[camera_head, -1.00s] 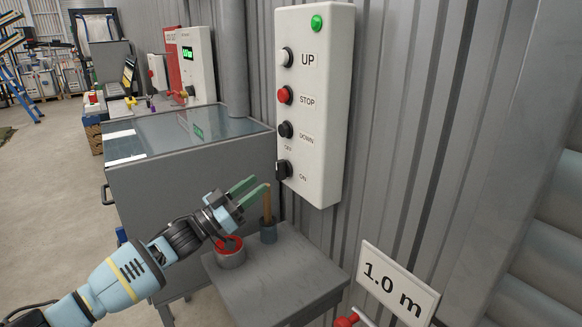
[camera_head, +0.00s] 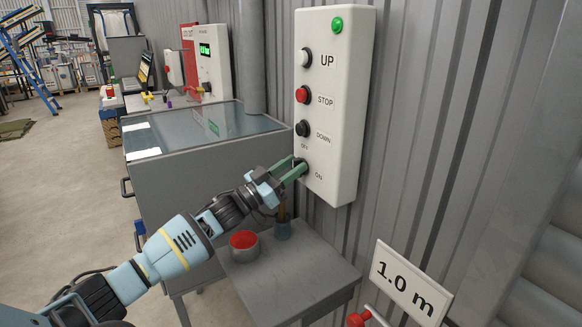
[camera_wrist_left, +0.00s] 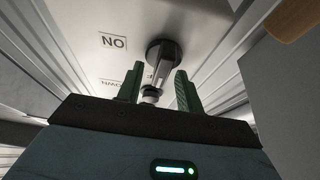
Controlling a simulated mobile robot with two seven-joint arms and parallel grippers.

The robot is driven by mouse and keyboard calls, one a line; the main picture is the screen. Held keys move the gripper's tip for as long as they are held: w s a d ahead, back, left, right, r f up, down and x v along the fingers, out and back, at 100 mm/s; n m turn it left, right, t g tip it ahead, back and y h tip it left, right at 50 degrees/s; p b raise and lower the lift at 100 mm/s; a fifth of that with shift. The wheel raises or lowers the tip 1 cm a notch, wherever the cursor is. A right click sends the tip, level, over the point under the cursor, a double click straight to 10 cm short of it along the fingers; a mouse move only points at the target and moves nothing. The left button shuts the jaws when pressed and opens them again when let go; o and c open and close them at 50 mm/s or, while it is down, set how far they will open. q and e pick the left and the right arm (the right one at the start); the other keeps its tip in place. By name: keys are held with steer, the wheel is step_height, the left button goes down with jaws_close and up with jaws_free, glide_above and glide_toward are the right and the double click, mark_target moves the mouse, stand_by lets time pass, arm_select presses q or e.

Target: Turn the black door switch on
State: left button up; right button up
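My left gripper (camera_head: 298,169) is at the switch. Its two green fingers are apart, one on each side of the handle in the left wrist view (camera_wrist_left: 158,70). I cannot tell whether they touch it. My right gripper is not in view.
Above the switch are the black DOWN (camera_head: 303,129), red STOP (camera_head: 303,94) and white UP (camera_head: 304,57) buttons and a green lamp (camera_head: 338,26). Below stands a grey side table (camera_head: 300,275) with a red-topped can (camera_head: 244,244) and a cup (camera_head: 283,229). A grey cabinet (camera_head: 190,185) stands to the left.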

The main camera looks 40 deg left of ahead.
arm_select(q)
steer(key=shift+c, duration=0.5)
jaws_close()
